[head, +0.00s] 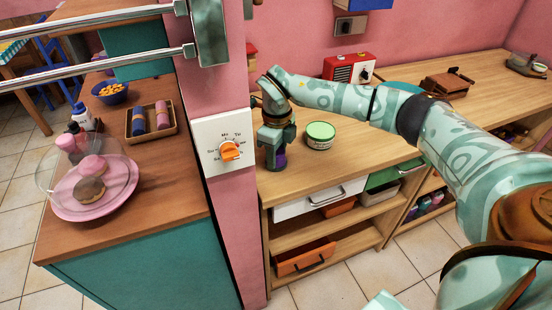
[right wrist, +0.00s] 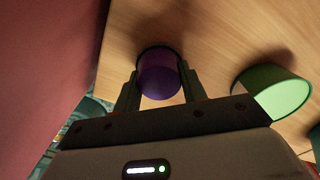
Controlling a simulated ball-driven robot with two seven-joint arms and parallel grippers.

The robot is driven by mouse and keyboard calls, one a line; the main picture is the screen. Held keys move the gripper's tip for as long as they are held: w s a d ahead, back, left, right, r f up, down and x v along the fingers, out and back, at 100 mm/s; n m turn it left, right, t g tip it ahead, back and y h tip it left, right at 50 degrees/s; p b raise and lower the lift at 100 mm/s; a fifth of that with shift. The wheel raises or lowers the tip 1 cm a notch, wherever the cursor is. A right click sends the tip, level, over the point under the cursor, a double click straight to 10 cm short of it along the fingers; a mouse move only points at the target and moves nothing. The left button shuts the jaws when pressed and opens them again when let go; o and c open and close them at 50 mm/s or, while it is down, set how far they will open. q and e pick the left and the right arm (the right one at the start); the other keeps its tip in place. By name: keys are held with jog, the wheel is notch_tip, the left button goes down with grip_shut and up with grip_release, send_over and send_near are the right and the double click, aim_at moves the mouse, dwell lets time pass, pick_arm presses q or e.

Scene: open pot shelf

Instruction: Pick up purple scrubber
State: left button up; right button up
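The purple scrubber (right wrist: 159,78) is a dark purple cylinder with a darker rim, between the two fingers of my right gripper (right wrist: 160,88) in the right wrist view. The fingers lie close along both its sides; I cannot tell whether they press on it. In the head view my right gripper (head: 276,150) points down at the counter beside the pink post. There it hides most of the scrubber, leaving a small purple patch (head: 281,159). My left gripper is not in view.
A green-lidded tub (head: 320,135) stands just right of my right gripper, also in the right wrist view (right wrist: 272,93). The pink post (head: 240,215) with an orange dial is close on the left. A red box (head: 348,67) stands behind; the wooden counter (head: 300,178) is clear in front.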

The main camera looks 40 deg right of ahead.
jog(key=shift+c, duration=0.8)
notch_tip(320, 180, up, 10)
jog(key=p, duration=0.3)
jog(key=shift+f, duration=0.25)
jog(key=shift+r, duration=0.25)
jog(key=shift+o, duration=0.4)
